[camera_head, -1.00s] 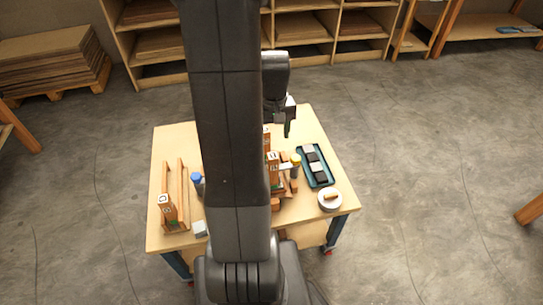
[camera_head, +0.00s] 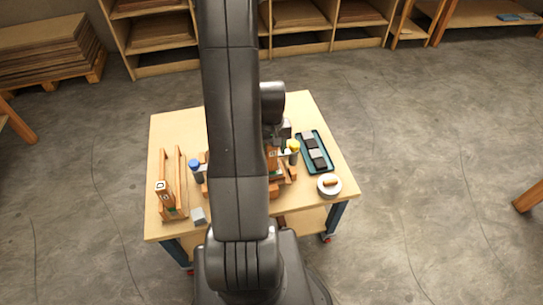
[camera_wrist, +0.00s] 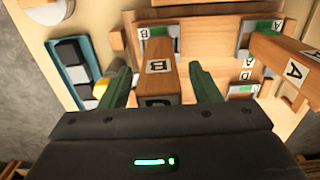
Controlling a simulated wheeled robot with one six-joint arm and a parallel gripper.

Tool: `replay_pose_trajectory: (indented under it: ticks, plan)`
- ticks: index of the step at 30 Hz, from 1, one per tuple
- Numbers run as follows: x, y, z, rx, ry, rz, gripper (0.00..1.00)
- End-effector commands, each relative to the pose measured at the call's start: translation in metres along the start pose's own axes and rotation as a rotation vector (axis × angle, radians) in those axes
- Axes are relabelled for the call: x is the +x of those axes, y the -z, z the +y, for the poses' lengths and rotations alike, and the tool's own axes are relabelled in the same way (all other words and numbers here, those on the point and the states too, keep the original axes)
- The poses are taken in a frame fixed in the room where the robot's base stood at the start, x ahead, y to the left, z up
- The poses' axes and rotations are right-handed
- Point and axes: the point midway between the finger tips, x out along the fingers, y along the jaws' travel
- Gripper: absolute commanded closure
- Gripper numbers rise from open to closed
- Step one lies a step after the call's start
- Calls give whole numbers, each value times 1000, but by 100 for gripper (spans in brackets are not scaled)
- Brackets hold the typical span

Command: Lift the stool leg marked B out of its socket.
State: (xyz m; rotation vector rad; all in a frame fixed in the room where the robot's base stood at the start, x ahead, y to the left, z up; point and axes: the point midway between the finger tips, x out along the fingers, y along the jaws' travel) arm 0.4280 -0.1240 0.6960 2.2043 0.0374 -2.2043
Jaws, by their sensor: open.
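The stool leg marked B (camera_wrist: 158,66) is a square wooden bar that rises toward the wrist camera. A socket with a B label (camera_wrist: 144,32) and a green inner face is at its far end. My gripper (camera_wrist: 162,88) is open, with one green finger on each side of the leg and a visible gap on each side. In the head view my arm hides most of the gripper and the work; a labelled wooden piece (camera_head: 272,153) shows just right of the arm.
A leg marked A (camera_wrist: 280,58) stands close right of my gripper. A yellow-capped bottle (camera_head: 293,147), a teal tray (camera_head: 328,169) and a white dish (camera_head: 328,191) are at the right. A blue-capped bottle (camera_head: 195,167) and wooden rack (camera_head: 180,165) are at the left.

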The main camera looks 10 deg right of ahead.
Motion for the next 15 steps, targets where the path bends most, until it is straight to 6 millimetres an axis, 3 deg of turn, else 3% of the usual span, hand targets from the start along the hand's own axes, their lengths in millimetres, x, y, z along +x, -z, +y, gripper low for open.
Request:
replay_pose_trajectory:
  ticks: [6,13,15]
  plan:
    - [0,0,0,0,0,0,46]
    - [0,0,0,0,0,0,91]
    - [0,0,0,0,0,0,99]
